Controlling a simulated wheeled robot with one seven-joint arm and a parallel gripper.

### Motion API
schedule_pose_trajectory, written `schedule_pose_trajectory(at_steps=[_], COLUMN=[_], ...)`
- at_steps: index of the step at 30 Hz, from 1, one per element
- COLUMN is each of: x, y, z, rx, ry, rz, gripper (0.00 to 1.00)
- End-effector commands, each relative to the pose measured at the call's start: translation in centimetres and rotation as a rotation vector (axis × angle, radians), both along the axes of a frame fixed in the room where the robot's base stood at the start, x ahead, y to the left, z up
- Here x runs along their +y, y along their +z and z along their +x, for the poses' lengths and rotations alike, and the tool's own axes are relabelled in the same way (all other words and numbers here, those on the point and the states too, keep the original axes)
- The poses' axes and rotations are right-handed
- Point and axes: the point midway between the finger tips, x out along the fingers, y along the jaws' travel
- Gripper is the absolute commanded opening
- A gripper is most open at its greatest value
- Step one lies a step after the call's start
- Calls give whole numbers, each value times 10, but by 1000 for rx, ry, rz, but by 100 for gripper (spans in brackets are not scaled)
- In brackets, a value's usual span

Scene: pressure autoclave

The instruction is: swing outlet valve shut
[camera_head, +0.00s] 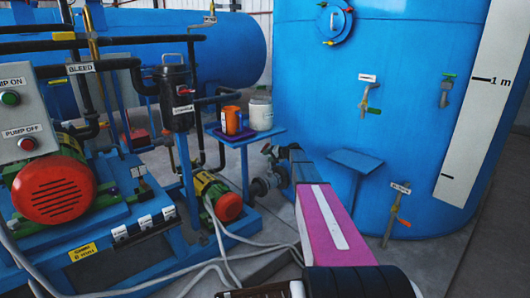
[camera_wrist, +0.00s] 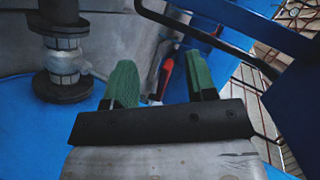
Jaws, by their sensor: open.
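A grey flanged pipe fitting (camera_head: 262,186) sits low at the left side of the big blue tank (camera_head: 320,100), beside the far end of my arm. A flanged fitting (camera_wrist: 62,65) also shows at the left of the wrist view. My gripper (camera_wrist: 163,80) is open, its two green fingers apart. A red lever-like piece (camera_wrist: 166,76) shows beyond and between the fingers; I cannot tell its depth or whether it is the outlet valve's handle. Nothing is visibly gripped. In the head view my arm hides much of the area around the fitting.
A blue shelf (camera_head: 355,160) juts from the tank right of my arm. An orange-handled tap (camera_head: 396,212) is lower right. An orange mug (camera_head: 231,120) and a white jar (camera_head: 261,113) stand on a small blue table. A red-and-green pump (camera_head: 222,198) and loose hoses lie left.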

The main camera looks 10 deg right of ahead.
Motion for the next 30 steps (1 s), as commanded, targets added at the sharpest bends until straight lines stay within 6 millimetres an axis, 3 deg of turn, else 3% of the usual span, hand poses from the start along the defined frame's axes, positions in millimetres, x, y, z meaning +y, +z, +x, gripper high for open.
schedule_pose_trajectory(at_steps=[4, 12, 22, 30], x=[22, 42, 56, 63], y=[-14, -25, -20, -7], z=[17, 32, 24, 3], rx=[-128, -333, -503, -583], ry=[-143, -388, -647, -859], rz=[-156, -462, -804, -1066], gripper=[51, 51, 51, 51])
